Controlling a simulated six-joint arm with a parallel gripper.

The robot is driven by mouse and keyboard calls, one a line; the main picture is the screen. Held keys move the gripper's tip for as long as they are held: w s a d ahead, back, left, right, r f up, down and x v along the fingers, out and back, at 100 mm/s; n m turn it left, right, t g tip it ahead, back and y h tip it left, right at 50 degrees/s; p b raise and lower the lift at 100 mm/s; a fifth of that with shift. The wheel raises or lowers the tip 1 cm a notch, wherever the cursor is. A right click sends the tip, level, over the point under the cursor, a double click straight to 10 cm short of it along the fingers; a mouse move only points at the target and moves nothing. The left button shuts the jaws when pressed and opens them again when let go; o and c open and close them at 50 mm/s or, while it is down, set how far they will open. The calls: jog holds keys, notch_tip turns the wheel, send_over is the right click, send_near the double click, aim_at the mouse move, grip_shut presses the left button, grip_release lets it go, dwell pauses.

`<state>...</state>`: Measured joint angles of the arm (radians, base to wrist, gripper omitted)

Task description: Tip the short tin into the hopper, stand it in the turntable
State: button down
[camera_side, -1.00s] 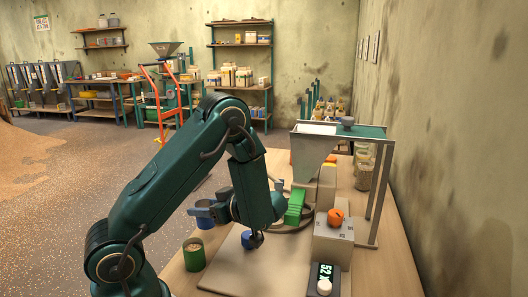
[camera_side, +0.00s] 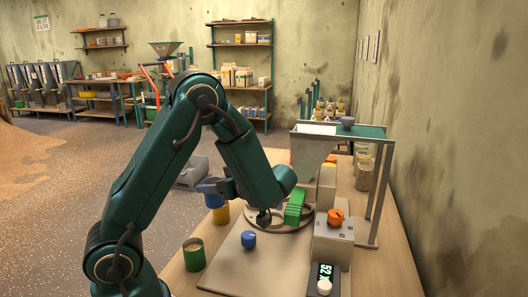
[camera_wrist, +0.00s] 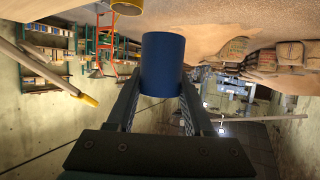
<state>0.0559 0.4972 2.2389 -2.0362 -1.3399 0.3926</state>
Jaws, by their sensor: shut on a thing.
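My gripper (camera_side: 224,187) is shut on a blue tin (camera_side: 210,186), raised above the table's left side. In the wrist view the blue tin (camera_wrist: 162,62) sits between the two fingers (camera_wrist: 162,92); its contents are hidden. A yellow tin (camera_side: 221,214) stands below it, and its rim shows in the wrist view (camera_wrist: 127,8). A green tin (camera_side: 193,257) with pale grainy contents stands at the front left. The grey hopper (camera_side: 313,149) is at the back right. The round turntable (camera_side: 265,224) lies behind my wrist, partly hidden.
A pale board (camera_side: 226,272) with a blue knob (camera_side: 249,239) lies in front. A green ribbed piece (camera_side: 294,207) stands by the turntable. The frame's post (camera_side: 379,195) stands beside the hopper.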

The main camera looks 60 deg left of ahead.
jog(key=w+d+r+m+t+h, duration=0.5)
jog(key=w+d+r+m+t, duration=0.95)
jog(key=w+d+r, duration=0.4)
jog(key=shift+n+g+y, duration=0.35)
jog(key=shift+n+y, duration=0.25)
jog(key=shift+n, duration=0.35)
jog(key=w+a, duration=0.2)
jog(key=w+a+r, duration=0.1)
jog(key=w+a, duration=0.2)
jog(key=w+a+r, duration=0.1)
jog(key=w+a, duration=0.1)
jog(key=shift+w+a+r, duration=0.2)
jog(key=shift+a+r, duration=0.05)
jog(key=shift+a, duration=0.05)
jog(key=shift+s+a+n+t+h, duration=0.4)
jog(key=shift+n+t, duration=1.05)
jog(key=shift+n, duration=1.75)
jog(key=shift+s+a+n+t+h, duration=0.1)
jog(key=shift+a+n+t, duration=0.95)
jog(key=shift+n, duration=2.15)
jog(key=shift+s+a+n+t+h, duration=0.2)
jog(key=shift+n+t, duration=1.6)
jog(key=shift+n, duration=1.4)
